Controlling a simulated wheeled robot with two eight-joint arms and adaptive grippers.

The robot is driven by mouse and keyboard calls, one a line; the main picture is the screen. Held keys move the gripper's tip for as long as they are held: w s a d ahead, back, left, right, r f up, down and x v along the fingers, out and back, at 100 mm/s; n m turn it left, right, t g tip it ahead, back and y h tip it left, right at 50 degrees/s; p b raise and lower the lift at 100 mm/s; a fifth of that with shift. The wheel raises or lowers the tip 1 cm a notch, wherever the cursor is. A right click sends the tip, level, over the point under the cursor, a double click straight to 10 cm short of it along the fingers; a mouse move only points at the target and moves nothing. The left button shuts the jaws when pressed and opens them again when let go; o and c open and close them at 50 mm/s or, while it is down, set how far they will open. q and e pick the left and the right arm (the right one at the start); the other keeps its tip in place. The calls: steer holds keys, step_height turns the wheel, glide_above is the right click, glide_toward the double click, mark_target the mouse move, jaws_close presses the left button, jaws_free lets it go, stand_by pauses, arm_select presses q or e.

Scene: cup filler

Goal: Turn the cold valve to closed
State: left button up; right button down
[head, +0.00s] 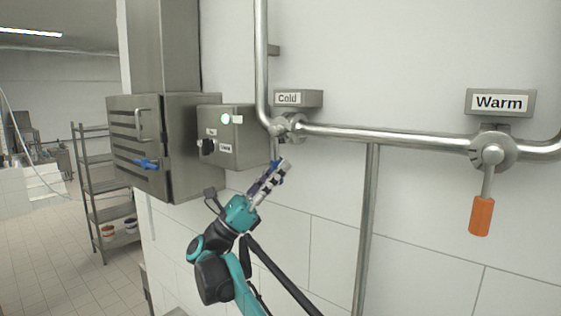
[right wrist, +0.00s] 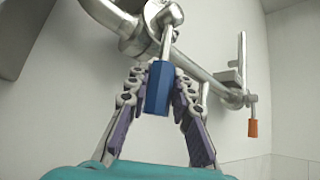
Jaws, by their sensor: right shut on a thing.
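The cold valve (head: 290,126) sits on the steel pipe under the "Cold" label (head: 288,98) in the head view. Its lever hangs down and ends in a blue handle, which the gripper largely hides there. In the right wrist view the blue handle (right wrist: 159,88) stands between the two fingers, below the valve body (right wrist: 135,35). My right gripper (head: 279,166) reaches up from below and is shut on the blue handle; it also shows in the right wrist view (right wrist: 160,84). My left gripper is not in view.
The warm valve (head: 493,152) with its orange handle (head: 481,216) hanging down is to the right, under the "Warm" label (head: 499,102). A grey control box (head: 240,150) and a steel cabinet (head: 182,175) are left of the gripper. A vertical pipe (head: 367,220) runs down between the valves.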

steer(key=shift+w+a+m+g, duration=0.1)
steer(key=shift+a+m+g, duration=0.1)
steer(key=shift+m+g, duration=0.35)
steer(key=shift+p, duration=0.3)
steer(key=c, duration=1.3)
jaws_free()
steer(key=shift+a+f, duration=0.1)
steer(key=v, duration=1.1)
steer(key=shift+a+f, duration=0.25)
steer(key=shift+f, duration=0.1)
